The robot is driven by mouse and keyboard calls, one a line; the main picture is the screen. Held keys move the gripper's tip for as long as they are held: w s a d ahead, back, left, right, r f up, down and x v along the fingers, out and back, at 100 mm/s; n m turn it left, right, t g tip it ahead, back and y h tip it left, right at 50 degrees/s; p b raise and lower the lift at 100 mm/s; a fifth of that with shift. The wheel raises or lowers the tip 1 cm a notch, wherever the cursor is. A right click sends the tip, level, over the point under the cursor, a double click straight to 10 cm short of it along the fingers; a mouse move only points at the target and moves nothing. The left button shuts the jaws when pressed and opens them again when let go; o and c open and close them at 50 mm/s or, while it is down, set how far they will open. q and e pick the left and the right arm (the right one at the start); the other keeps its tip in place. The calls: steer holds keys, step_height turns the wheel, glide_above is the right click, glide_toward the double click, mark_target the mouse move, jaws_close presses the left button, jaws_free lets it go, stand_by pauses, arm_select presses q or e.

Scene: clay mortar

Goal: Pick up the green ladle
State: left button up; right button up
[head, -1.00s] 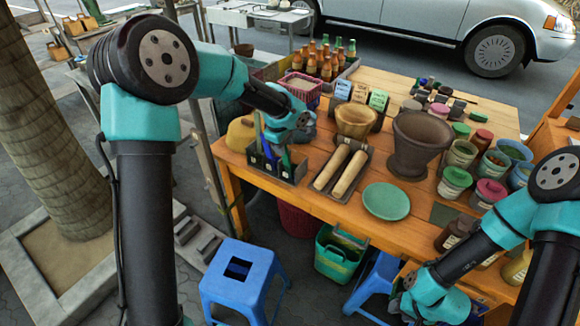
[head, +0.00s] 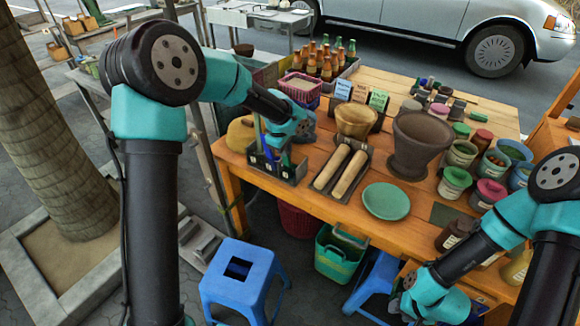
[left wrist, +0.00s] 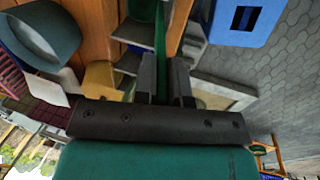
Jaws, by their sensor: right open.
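The green ladle's upright handle shows as a green strip (left wrist: 160,38) in the left wrist view, in line with the narrow gap between the fingers of my left gripper (left wrist: 164,72). Whether the fingers touch it I cannot tell. In the head view my left gripper (head: 284,143) is at the dark utensil holder (head: 288,177) on the table's left front corner, and its wrist hides much of the ladle. My right gripper (head: 405,303) is open and empty, low at the table's front right.
A tray with two rolling pins (head: 348,173), a green plate (head: 386,201), a wooden bowl (head: 356,121) and a clay mortar (head: 417,142) stand right of the holder. A pink basket (head: 299,88) is behind. A blue stool (head: 243,278) stands on the floor in front.

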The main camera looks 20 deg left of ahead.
arm_select(q)
jaws_close()
steer(key=shift+r, duration=0.1)
steer(key=v, duration=0.3)
steer(key=w+v, duration=0.1)
steer(key=v, duration=0.2)
steer(key=w+v, duration=0.1)
steer(key=v, duration=0.2)
steer(key=shift+d+r, duration=0.3)
steer(key=shift+r, duration=0.25)
jaws_free()
jaws_close()
